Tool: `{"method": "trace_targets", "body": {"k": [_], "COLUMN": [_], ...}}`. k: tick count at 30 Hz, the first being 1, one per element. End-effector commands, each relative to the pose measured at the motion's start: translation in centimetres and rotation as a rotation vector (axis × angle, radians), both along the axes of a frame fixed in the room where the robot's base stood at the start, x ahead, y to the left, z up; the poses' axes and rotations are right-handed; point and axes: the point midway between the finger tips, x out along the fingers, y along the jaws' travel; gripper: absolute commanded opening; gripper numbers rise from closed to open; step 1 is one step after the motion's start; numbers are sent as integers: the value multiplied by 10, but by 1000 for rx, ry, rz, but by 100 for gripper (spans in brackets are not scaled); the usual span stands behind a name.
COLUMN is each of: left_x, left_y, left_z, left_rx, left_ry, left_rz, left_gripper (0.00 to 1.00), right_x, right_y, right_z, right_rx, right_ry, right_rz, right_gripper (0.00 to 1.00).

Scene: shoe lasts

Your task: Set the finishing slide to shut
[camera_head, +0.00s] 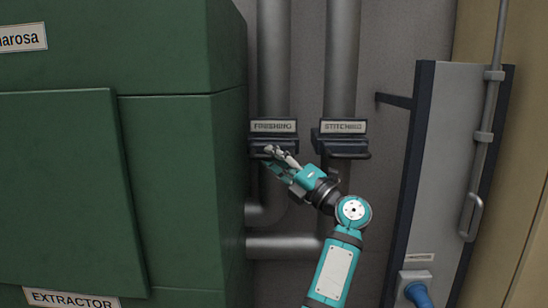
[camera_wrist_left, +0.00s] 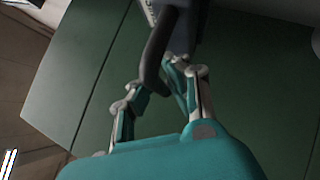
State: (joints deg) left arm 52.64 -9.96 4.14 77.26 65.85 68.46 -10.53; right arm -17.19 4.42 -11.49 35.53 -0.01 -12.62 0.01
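The finishing slide (camera_head: 269,146) is a dark handle under the "FINISHING" label (camera_head: 273,126) on a vertical grey pipe. My left gripper (camera_head: 276,157) is at this slide, reaching up from the lower right. In the left wrist view the dark curved handle (camera_wrist_left: 154,65) lies between the fingers of my left gripper (camera_wrist_left: 158,84). The fingers lean inward and appear shut on it. The contact faces are partly hidden. My right gripper is in neither view.
The stitching slide (camera_head: 343,148) sits close on the right, under its own label on a second pipe. A large green extractor cabinet (camera_head: 180,190) stands on the left. A grey panel (camera_head: 447,150) with a conduit and blue plug (camera_head: 418,294) stands on the right.

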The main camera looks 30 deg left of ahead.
Motion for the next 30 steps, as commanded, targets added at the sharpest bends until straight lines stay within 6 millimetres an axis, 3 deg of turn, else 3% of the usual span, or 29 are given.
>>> {"method": "trace_targets", "body": {"k": [25,26,30], "left_x": [10,10,10], "left_y": [7,7,7], "left_z": [2,2,2], "left_rx": [4,4,4], "left_ry": [1,1,1], "left_rz": [1,1,1], "left_gripper": [0,11,29], "right_x": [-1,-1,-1], "right_y": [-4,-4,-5], "right_z": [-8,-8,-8], "right_rx": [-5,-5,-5], "right_ry": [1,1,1], "right_rz": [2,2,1], "right_gripper": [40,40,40]}}
